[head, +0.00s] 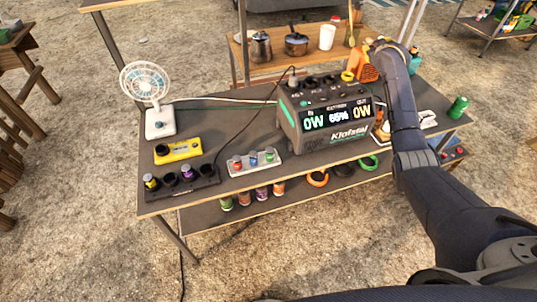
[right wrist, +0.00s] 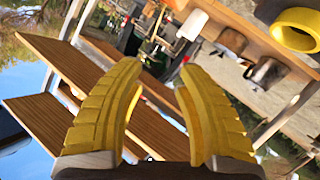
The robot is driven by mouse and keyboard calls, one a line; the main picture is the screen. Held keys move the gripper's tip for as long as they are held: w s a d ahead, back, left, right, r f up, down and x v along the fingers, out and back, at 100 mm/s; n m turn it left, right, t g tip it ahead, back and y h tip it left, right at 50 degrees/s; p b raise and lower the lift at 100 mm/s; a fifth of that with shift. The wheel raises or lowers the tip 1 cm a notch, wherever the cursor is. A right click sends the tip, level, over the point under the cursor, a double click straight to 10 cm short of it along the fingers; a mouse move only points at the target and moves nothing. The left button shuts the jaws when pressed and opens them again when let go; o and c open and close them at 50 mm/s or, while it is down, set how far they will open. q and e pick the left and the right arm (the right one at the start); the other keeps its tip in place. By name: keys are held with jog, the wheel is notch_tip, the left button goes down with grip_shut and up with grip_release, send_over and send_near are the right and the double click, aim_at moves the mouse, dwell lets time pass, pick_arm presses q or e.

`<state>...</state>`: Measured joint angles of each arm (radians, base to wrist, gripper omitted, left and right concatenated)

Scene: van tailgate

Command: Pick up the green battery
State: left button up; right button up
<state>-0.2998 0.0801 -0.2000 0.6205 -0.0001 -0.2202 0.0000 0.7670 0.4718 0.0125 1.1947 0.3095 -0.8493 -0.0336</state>
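A green cylinder (head: 458,108) stands at the right end of the table, right of my right arm. A smaller green-topped piece (head: 269,155) sits in a white holder beside blue and red ones. Another green cylinder (head: 227,203) is on the lower shelf. I cannot tell for certain which one is the green battery. In the right wrist view my right gripper (right wrist: 158,75) is open, its yellow ribbed fingers apart with nothing between them. In the head view my right arm reaches over the table's right part and largely hides that gripper. My left gripper is not in view.
A power station (head: 338,122) with a lit display stands mid-table. A white fan (head: 147,85), a yellow device (head: 177,151) and a black socketed tray (head: 181,184) are on the left. A back shelf holds a kettle (head: 261,47), a pot (head: 296,42) and a white cup (head: 327,37).

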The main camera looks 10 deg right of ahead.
jog(key=w+a+r+n+g+y, duration=0.1)
jog(key=w+a+y, duration=0.15)
jog(key=a, duration=0.85)
jog(key=w+a+r+n+g+y, duration=0.1)
jog(key=a+y, duration=0.2)
jog(key=a, duration=0.7)
jog(key=s+a+f+n+g+y, duration=0.1)
jog(key=s+a+f+g, duration=0.15)
jog(key=a, duration=0.55)
jog(key=s+a+f+n+g+y, duration=0.1)
jog(key=s+a+y, duration=0.15)
jog(key=a, duration=0.55)
jog(key=n+g+h, duration=0.3)
jog(key=g, duration=0.5)
send_near(270, 149)
jog(key=f, duration=1)
jog(key=shift+w+a+f, duration=0.15)
jog(key=shift+w+a, duration=0.05)
jog(key=shift+w, duration=0.05)
